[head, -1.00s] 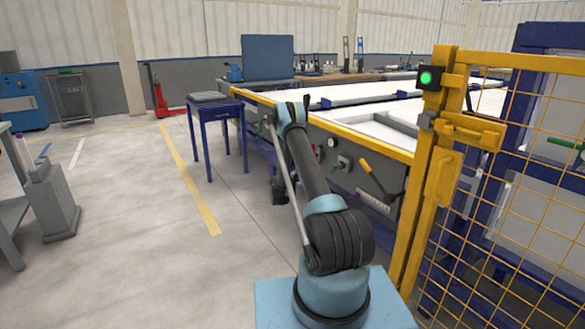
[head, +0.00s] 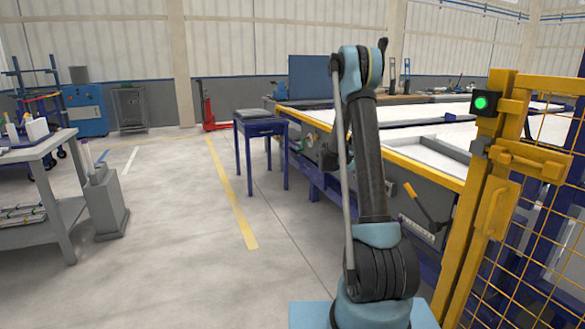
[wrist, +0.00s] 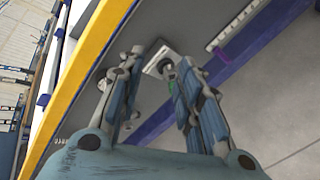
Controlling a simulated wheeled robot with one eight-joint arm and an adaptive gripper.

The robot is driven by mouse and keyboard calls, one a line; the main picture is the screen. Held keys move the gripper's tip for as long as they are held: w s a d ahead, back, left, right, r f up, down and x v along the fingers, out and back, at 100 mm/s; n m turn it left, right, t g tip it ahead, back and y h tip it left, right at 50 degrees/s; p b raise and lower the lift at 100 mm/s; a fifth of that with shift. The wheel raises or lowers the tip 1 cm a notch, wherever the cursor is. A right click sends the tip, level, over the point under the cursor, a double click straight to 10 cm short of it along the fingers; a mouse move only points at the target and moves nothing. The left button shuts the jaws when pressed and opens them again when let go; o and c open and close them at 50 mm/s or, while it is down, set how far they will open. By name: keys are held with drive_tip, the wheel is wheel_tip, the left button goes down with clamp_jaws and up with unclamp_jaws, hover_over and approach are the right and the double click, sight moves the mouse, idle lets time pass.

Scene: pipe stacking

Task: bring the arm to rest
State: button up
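My arm (head: 368,160) stands almost upright in the head view, in front of the long workbench with the yellow edge. My gripper is not clearly visible there, as the arm's upper end hides most of what lies beyond it. In the wrist view my gripper (wrist: 160,62) has its two fingers apart, with nothing held between them. Behind the fingers are the grey side panel of the bench and a small pale switch plate (wrist: 157,58).
The yellow mesh gate (head: 525,180) stands close on the right. The long workbench (head: 440,178) runs behind my arm. A blue stool (head: 260,130) stands left of it. A grey table (head: 50,150) is at the far left.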

drive_tip(key=s+a+r+m+g+y, duration=0.1)
drive_tip(key=s+a+r+m+y, duration=0.15)
drive_tip(key=s, duration=0.65)
drive_tip(key=s+a+r+m+y, duration=0.1)
drive_tip(key=s+r, duration=0.3)
drive_tip(key=s, duration=0.6)
drive_tip(key=s+a+r+m+g+y, duration=0.1)
drive_tip(key=s+a+r+m+y, duration=0.15)
drive_tip(key=s, duration=0.65)
drive_tip(key=s+a+f+m+y, duration=0.1)
drive_tip(key=s+a+f+y, duration=0.1)
drive_tip(key=s, duration=0.7)
drive_tip(key=s+a+f+m+y, duration=0.1)
drive_tip(key=s+a+f, duration=0.3)
drive_tip(key=s, duration=0.5)
drive_tip(key=s+a+f+m+y, duration=0.1)
drive_tip(key=s+a+f+y, duration=0.2)
drive_tip(key=s, duration=0.6)
drive_tip(key=shift+a, duration=0.7)
